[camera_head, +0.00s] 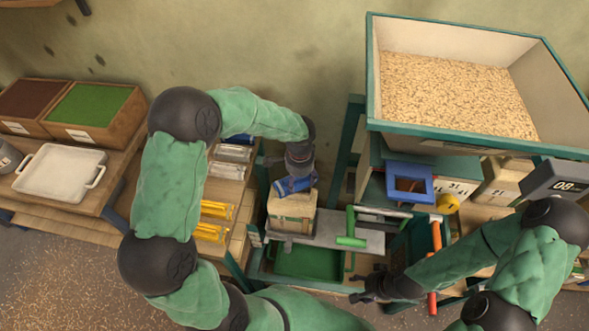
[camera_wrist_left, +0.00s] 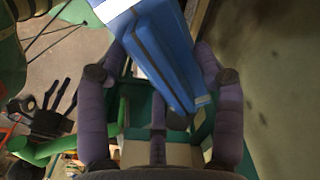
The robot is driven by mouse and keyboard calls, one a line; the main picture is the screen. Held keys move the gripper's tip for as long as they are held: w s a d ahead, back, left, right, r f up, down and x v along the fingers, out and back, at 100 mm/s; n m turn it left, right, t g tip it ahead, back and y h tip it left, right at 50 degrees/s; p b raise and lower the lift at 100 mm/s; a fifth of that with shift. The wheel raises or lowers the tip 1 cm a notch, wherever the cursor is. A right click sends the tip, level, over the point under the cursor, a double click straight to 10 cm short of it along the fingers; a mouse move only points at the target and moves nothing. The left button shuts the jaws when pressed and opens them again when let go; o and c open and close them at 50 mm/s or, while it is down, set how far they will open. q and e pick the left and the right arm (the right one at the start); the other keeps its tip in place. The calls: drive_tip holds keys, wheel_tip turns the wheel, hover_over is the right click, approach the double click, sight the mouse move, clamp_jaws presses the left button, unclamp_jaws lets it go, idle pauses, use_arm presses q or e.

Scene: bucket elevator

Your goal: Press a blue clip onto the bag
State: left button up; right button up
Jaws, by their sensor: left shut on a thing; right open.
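A blue clip (camera_wrist_left: 165,65) is between the fingers of my left gripper (camera_wrist_left: 160,110), which is shut on it. In the head view the blue clip (camera_head: 295,184) shows at the top of a tan bag (camera_head: 291,212). The bag stands upright on a grey plate (camera_head: 340,235). I cannot tell whether the clip is around the bag's top or only above it; my gripper partly hides the contact. My right gripper (camera_head: 370,288) is open and empty, low and to the right of the bag, apart from it.
A large hopper of grain (camera_head: 455,95) stands at the back right, with a blue spout (camera_head: 409,183) below it. A green handle (camera_head: 350,240) and an orange lever (camera_head: 434,255) rise right of the bag. A rack with yellow clips (camera_head: 212,222) and a white tray (camera_head: 60,172) are left.

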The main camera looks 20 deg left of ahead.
use_arm(q)
drive_tip(key=m, duration=0.1)
drive_tip(key=a+r+m, duration=0.1)
drive_tip(key=shift+w+m+p, duration=0.1)
drive_tip(key=shift+m+p, duration=0.2)
drive_tip(key=shift+p, duration=0.05)
drive_tip(key=shift+w+a+r+m+p, duration=0.1)
drive_tip(key=shift+w+a+m+p, duration=0.1)
drive_tip(key=shift+m, duration=0.35)
drive_tip(key=shift+w+a+m+p, duration=0.1)
drive_tip(key=shift+m+p, duration=0.05)
drive_tip(key=shift+m, duration=0.4)
drive_tip(key=shift+a+r+m, duration=0.15)
drive_tip(key=shift+a+m, duration=0.05)
drive_tip(key=shift+m, duration=0.6)
drive_tip(key=shift+a+m, duration=0.1)
drive_tip(key=shift+m, duration=0.4)
wheel_tip(320, 180, down, 5)
drive_tip(key=b, duration=0.3)
drive_tip(key=shift+b, duration=0.4)
drive_tip(key=shift+f+b, duration=0.45)
drive_tip(key=shift+f, duration=0.5)
drive_tip(key=shift+f+b, duration=0.75)
drive_tip(key=shift+f, duration=0.75)
